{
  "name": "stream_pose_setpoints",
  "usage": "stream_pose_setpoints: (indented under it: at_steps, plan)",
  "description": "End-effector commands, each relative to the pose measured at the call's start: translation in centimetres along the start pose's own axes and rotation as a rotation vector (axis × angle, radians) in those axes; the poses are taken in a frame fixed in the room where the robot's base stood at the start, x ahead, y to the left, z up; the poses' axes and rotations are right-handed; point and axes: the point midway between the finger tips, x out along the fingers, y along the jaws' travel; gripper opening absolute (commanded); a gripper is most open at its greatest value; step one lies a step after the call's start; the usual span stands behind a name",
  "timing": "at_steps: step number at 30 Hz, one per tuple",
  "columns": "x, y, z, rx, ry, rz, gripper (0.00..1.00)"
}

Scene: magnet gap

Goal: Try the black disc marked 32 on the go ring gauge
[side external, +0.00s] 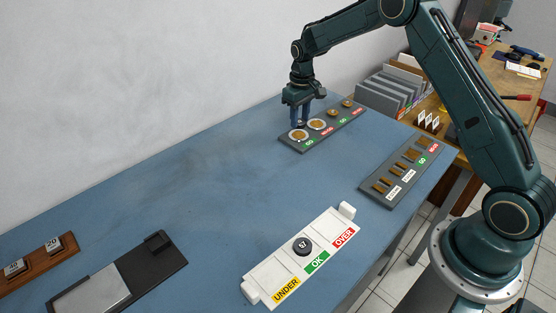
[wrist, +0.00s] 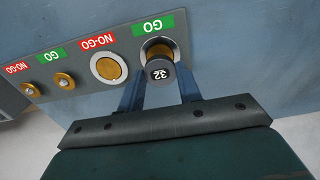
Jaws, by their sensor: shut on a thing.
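The black disc marked 32 (wrist: 159,73) is held between the two fingers of my gripper (wrist: 159,84), its number facing the wrist camera. In the side view my gripper (side external: 300,117) points down over the near end of the dark gauge plate (side external: 312,138). The go ring gauge (side external: 298,135) there is a pale ring with a brass-coloured middle, beside a green GO label. In the wrist view the disc overlaps the lower part of this ring (wrist: 145,44). I cannot tell how large any gap between them is.
A NO-GO ring (wrist: 108,68) and smaller brass pieces (wrist: 64,80) share the plate. A second gauge plate (side external: 405,170) lies to the right. A white UNDER/OK/OVER tray (side external: 265,275) holds a disc marked 57 (side external: 302,246). The blue table's middle is clear.

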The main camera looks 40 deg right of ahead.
Motion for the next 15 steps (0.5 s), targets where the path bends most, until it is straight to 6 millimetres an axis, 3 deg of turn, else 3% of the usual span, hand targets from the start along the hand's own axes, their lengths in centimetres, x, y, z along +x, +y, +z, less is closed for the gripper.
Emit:
stream_pose_setpoints:
  at_steps: [15]
  plan:
    - [2.8, 0.0, 0.0, 0.000, 0.000, 0.000, 0.15]
